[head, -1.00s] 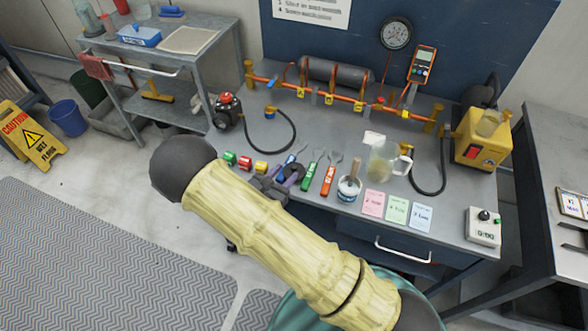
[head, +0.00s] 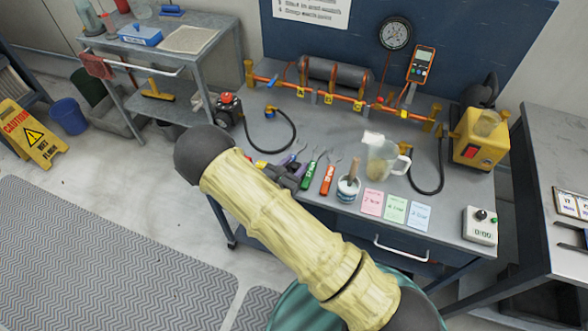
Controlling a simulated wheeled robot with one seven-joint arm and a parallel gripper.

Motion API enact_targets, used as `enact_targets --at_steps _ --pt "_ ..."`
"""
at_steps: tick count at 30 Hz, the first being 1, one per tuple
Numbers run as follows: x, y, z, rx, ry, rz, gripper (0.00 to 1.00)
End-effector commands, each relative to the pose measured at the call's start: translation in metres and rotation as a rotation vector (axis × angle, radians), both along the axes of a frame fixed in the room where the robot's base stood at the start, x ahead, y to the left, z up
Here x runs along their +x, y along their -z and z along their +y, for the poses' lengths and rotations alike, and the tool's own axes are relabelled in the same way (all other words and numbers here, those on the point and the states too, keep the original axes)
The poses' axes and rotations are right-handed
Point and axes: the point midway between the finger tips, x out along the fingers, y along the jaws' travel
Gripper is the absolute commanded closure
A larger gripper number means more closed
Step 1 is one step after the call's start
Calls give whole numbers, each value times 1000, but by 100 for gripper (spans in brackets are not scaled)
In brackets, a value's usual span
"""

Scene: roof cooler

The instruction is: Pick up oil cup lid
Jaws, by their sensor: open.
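I cannot pick out the oil cup lid with certainty. A yellow pump (head: 479,140) stands at the right end of the bench, with a pale clear cup-like part (head: 487,122) on its top. A clear jug (head: 379,160) with a handle stands on the bench right of centre. My gripper (head: 288,174) is dark and partly hidden behind my pale forearm. It is at the bench's front left, beside the green-handled tool, well left of the jug and pump. It is open, and I see nothing held in it.
A green-handled tool (head: 311,174), a red-handled tool (head: 328,179) and a small pot with a brush (head: 348,187) lie near the gripper. Coloured cards (head: 396,209) and a control box (head: 481,226) are along the front edge. A pipe rig (head: 340,97) spans the back.

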Motion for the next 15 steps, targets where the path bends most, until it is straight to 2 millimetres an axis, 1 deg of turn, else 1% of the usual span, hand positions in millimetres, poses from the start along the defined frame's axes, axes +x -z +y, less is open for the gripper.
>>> enact_targets --at_steps 5,6,8,9,12,15 --pt "0 0 0 0 0 0 60" --pt "0 0 0 0 0 0 62" --pt "0 0 0 0 0 0 73" --pt "0 0 0 0 0 0 81" --pt "0 0 0 0 0 0 100" --pt "0 0 0 0 0 0 100"
